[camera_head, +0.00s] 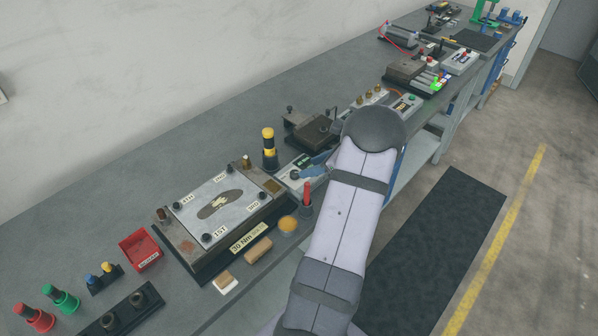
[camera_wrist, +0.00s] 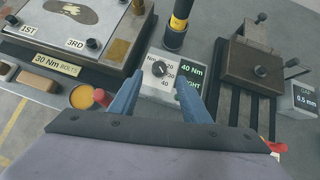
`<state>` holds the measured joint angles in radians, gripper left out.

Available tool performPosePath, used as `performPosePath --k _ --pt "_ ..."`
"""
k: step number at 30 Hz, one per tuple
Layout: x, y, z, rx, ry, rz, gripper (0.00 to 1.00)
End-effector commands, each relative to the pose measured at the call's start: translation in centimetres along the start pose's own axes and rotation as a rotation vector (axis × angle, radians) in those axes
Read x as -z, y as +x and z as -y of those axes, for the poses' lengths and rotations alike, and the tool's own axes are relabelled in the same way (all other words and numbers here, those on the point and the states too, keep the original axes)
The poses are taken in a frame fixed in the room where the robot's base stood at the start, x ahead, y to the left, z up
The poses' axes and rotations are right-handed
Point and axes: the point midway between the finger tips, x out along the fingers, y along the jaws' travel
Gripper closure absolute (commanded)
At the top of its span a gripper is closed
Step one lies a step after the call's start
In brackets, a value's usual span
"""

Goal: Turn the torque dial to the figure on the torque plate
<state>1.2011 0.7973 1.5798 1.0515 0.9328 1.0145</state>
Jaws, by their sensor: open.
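The torque dial (camera_wrist: 159,69) is a round black knob on a pale box, with 20, 30 and 40 printed beside it. I cannot tell which figure its mark points at. The beige torque plate (camera_wrist: 60,64) on the front of the fixture reads "30 Nm BOLTS"; it also shows in the head view (camera_head: 248,238). A dark panel (camera_wrist: 190,78) beside the dial reads "40 Nm", its lower word partly hidden by my right finger. My gripper (camera_wrist: 165,60) is open, its blue fingers either side of the dial, apparently not touching it. In the head view, my gripper (camera_head: 314,170) partly covers the dial box.
A black and yellow post tool (camera_wrist: 178,22) stands just behind the dial box. A red-handled tool (camera_head: 306,194) and an amber cup (camera_head: 288,224) stand near the front edge. The insole fixture (camera_head: 170,238) is left of the dial, a brown clamp block (camera_wrist: 256,66) right.

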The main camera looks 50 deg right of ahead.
Motion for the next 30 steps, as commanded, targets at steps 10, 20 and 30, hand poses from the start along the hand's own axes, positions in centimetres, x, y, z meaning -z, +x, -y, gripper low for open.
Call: performPosePath --k 10,20,30 --pt "-0.2 3.7 -0.2 -0.005 -0.003 -0.002 0.57" --pt "-0.1 6.7 -0.1 -0.003 -0.004 -0.002 0.57" --pt "0.0 7.1 -0.1 -0.002 -0.004 -0.002 0.57"
